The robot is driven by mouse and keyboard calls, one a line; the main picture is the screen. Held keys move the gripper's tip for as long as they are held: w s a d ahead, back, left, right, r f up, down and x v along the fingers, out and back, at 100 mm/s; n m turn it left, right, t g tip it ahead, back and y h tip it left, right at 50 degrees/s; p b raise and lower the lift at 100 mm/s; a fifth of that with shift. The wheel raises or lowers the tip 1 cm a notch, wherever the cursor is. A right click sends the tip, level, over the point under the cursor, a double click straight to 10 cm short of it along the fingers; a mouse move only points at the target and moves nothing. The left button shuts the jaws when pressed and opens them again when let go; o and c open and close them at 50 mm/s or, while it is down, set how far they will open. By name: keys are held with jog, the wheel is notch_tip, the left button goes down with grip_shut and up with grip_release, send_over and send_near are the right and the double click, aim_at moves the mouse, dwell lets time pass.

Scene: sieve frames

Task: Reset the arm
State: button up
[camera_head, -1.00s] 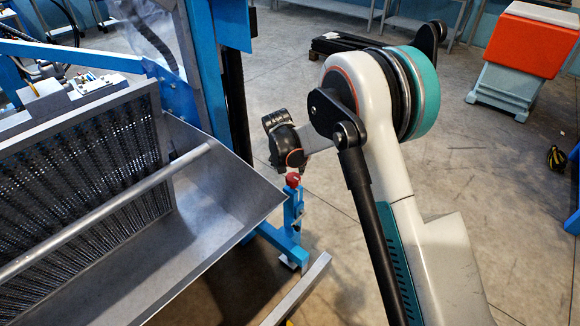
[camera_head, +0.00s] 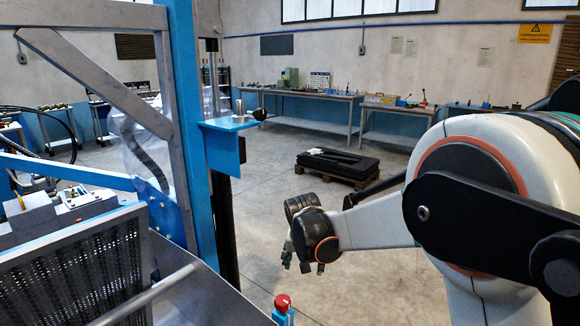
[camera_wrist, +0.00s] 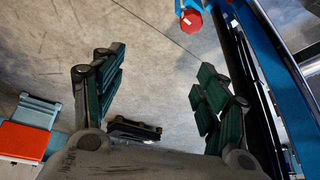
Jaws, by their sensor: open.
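My gripper (camera_head: 303,262) hangs at the end of my arm in the middle of the head view, right of the blue machine post. In the wrist view my gripper (camera_wrist: 158,85) is open, with its green-padded fingers spread wide and nothing between them. The floor lies beyond them. My arm's large pale links fill the right side of the head view.
The machine with a dark sieve frame (camera_head: 85,265) and blue post (camera_head: 185,130) stands at left. A red knob (camera_head: 282,302) is below my gripper and shows in the wrist view (camera_wrist: 192,20). A dark stack on a pallet (camera_head: 337,166) lies behind on open floor.

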jog(key=s+d+r+t, duration=0.1)
jog(key=s+d+r, duration=0.4)
jog(key=s+r, duration=0.15)
jog(key=s+d+r, duration=0.5)
jog(key=s, duration=0.3)
jog(key=s+d+n, duration=0.1)
jog(key=s+d, duration=0.2)
jog(key=s, duration=0.6)
jog(key=s+d+f+n+t, duration=0.1)
jog(key=s+d, duration=0.2)
jog(key=s, duration=0.7)
jog(key=shift+s+d+f+n+t, duration=0.15)
jog(key=shift+f+n+t, duration=0.15)
